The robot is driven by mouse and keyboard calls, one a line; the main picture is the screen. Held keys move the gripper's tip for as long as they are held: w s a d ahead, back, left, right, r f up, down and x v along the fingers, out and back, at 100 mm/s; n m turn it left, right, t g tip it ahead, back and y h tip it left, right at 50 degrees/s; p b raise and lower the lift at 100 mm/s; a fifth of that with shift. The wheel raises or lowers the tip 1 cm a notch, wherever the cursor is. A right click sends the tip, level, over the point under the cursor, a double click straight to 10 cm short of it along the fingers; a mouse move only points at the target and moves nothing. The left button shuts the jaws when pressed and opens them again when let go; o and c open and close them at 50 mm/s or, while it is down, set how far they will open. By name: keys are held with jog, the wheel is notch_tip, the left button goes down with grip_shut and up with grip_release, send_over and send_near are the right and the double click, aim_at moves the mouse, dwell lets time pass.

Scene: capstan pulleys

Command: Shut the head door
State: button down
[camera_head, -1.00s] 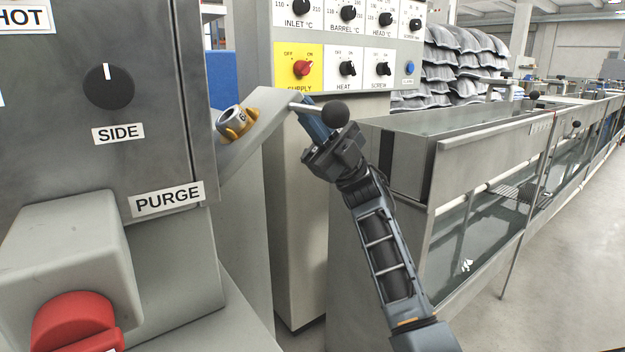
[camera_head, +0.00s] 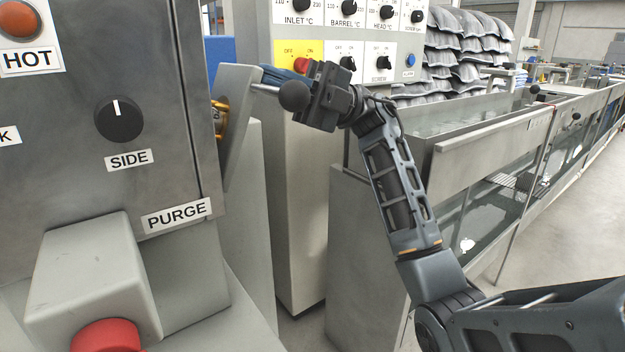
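The head door (camera_head: 242,118) is a grey plate standing partly open at the right of the steel machine front, seen nearly edge-on. A brass-coloured fitting (camera_head: 219,118) shows in the gap on its machine side. A metal rod handle with a black ball (camera_head: 294,96) sticks out from the door to the right. My gripper (camera_head: 272,74) reaches in from the right, its blue fingers pointing left behind the rod and close to the door's upper edge. The ball covers part of the gripper. Whether the fingers touch the door or are apart from each other cannot be told.
The machine front carries a SIDE knob (camera_head: 119,119) and a red button (camera_head: 107,336) on a grey box. A control panel (camera_head: 352,40) stands behind the gripper. A water trough (camera_head: 480,150) runs away to the right, with open floor beyond it.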

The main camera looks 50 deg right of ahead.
aim_at(236, 110)
jog(key=shift+w+a+r+g+h+p, duration=0.25)
jog(key=shift+a+r+h+p, duration=0.45)
jog(key=shift+a, duration=0.2)
jog(key=shift+w+a+r+g+h+p, duration=0.2)
jog(key=shift+a+r+h+p, duration=0.35)
jog(key=shift+a+h, duration=0.25)
jog(key=shift+w+a+r+g+h+p, duration=0.2)
jog(key=shift+a+h+p, duration=0.2)
jog(key=shift+a, duration=0.25)
jog(key=shift+w+a+r+g+h+p, duration=0.15)
jog(key=shift+a+h+p, duration=0.2)
jog(key=shift+a, duration=0.25)
jog(key=shift+a+f, duration=0.1)
